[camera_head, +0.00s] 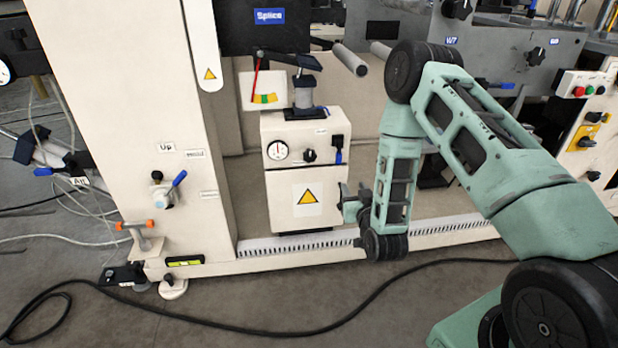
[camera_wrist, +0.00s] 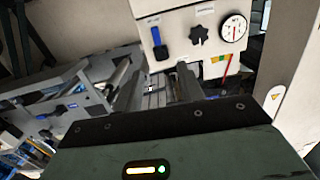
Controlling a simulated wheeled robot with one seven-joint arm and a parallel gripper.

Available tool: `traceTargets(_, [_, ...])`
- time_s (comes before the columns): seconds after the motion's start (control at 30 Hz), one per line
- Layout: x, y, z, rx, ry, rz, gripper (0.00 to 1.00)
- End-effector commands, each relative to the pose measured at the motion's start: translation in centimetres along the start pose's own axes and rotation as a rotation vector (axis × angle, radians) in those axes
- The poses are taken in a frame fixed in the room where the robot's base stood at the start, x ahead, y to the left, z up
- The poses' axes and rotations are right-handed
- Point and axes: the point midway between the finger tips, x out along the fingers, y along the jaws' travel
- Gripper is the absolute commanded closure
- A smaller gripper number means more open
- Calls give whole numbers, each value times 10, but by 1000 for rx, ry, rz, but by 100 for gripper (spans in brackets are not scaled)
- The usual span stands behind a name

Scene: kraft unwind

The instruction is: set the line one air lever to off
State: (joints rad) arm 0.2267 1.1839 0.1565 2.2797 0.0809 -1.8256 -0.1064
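A lever with a blue handle (camera_head: 338,157) hangs down from a black block on the right of the cream gauge box. In the wrist view, which looks upside down, the blue handle (camera_wrist: 155,36) stands above its black block, beyond my fingertips. The small label by it is unreadable, so I cannot tell its line number. My gripper (camera_wrist: 160,82) is open, its two fingers apart with nothing visible between them. In the head view my gripper (camera_head: 350,203) is low at the box's right side, below the lever, partly hidden by my wrist.
The box carries a round gauge (camera_head: 277,150) and a black knob (camera_head: 309,155) left of the lever. Another blue-handled valve (camera_head: 167,188) sits on the white column under "Up". A blue-handled fitting (camera_head: 43,171) is near the "Air" tag. A slotted rail (camera_head: 300,243) runs below; a black cable crosses the floor.

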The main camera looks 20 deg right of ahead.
Motion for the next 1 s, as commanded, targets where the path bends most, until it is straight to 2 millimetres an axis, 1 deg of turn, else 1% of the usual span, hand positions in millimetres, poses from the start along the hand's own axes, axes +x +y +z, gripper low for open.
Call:
traceTargets(0.03, [-2,10,13,-4,24,20,62])
traceTargets(0.1, [-4,17,16,-9,53,37,62])
traceTargets(0.23, [-2,22,15,-12,76,47,62])
traceTargets(0.37, [14,22,13,-11,79,46,62])
traceTargets(0.47, [32,22,12,-11,79,45,62])
traceTargets(0.8, [104,25,7,-11,78,46,62])
traceTargets(1.0, [140,26,4,-11,77,44,62])
